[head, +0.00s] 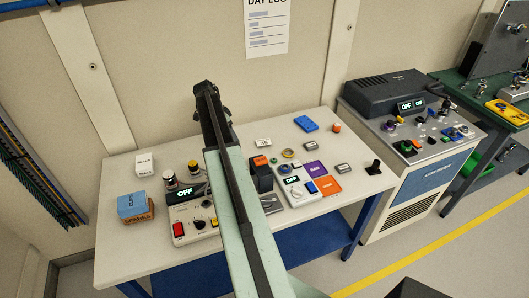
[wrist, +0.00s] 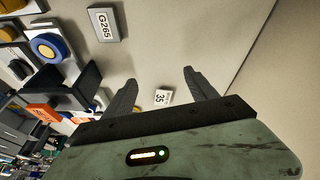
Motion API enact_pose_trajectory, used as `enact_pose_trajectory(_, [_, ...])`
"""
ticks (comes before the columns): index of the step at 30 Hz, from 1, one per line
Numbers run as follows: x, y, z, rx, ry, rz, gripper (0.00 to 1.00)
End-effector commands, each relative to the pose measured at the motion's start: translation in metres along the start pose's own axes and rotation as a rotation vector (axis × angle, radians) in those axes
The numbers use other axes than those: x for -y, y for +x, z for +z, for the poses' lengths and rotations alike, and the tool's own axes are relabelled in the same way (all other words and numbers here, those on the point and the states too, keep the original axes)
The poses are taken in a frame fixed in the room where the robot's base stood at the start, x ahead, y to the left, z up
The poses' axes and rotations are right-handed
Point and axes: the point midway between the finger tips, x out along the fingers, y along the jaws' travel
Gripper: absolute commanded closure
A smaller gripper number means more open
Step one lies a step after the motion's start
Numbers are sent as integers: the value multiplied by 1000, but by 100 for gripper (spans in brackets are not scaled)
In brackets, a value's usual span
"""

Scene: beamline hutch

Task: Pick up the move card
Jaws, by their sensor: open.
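An orange card (head: 327,186) lies flat on the white table at the right, just below a purple card (head: 315,169) that seems to read BAD. The orange card's lettering is too small to read, so I cannot tell whether it is the move card. My gripper (head: 208,92) is over the back of the table, left of and well away from both cards. In the wrist view my gripper (wrist: 161,88) is open and empty, and a small white tag (wrist: 162,97) marked 35 shows between its fingers, apart from them.
A control box reading OFF (head: 192,212) stands at the table's left front. A white meter (head: 297,192) is left of the orange card, and a black joystick (head: 375,168) is to its right.

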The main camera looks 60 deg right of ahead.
Motion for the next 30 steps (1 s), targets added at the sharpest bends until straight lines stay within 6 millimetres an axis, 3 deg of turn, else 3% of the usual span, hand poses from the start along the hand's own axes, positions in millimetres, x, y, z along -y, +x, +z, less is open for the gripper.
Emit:
enact_pose_trajectory(1, [5, 25, -39, -15, 114, 20, 34])
enact_pose_trajectory(3, [0, 40, -76, -34, 240, 38, 34])
enact_pose_trajectory(6, [-6, 50, -104, -50, 334, 50, 34])
enact_pose_trajectory(11, [-8, 53, -109, -54, 358, 53, 34])
enact_pose_trajectory(17, [-10, 78, -108, -54, 357, 52, 34])
enact_pose_trajectory(23, [-11, 83, -109, -53, 355, 52, 34])
enact_pose_trajectory(30, [-16, 124, -109, -53, 354, 51, 34])
